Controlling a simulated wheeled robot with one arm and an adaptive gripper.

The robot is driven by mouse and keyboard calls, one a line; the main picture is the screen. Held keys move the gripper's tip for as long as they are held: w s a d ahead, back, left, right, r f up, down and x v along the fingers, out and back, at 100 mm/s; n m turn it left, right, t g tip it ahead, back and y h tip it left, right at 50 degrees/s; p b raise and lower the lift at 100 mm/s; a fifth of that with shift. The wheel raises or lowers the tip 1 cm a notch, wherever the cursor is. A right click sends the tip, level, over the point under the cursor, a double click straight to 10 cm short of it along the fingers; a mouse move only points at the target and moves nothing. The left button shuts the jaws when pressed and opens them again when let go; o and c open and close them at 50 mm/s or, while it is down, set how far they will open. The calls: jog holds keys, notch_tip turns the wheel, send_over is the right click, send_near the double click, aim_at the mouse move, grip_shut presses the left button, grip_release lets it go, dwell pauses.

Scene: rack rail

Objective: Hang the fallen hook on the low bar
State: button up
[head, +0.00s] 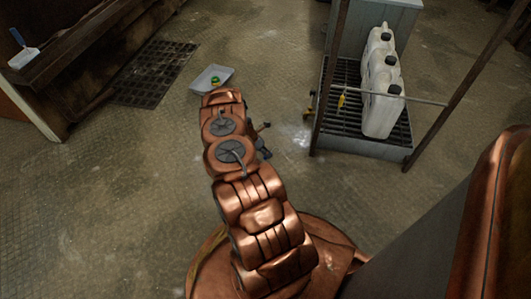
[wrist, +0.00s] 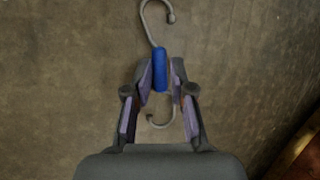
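The hook is a grey S-shaped hook with a blue sleeve (wrist: 161,70). In the wrist view its upper curve points away from my gripper and its lower curve lies between the fingers. In the head view my gripper (head: 263,142) is partly hidden by my arm, and I cannot make out the hook there. The bar (head: 420,101) is a thin pale rail across the rack's front, right of my gripper. A yellow piece (head: 341,99) hangs on it near the left post.
Dark posts (head: 332,75) carry the bar. Behind it, white jugs (head: 381,112) stand on a black grate. A grey tray (head: 211,79) with a green item lies on the floor beyond my arm. A wooden bench (head: 75,65) stands at far left.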

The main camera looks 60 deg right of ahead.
jog(key=shift+o, duration=0.8)
jog(key=shift+r, duration=0.1)
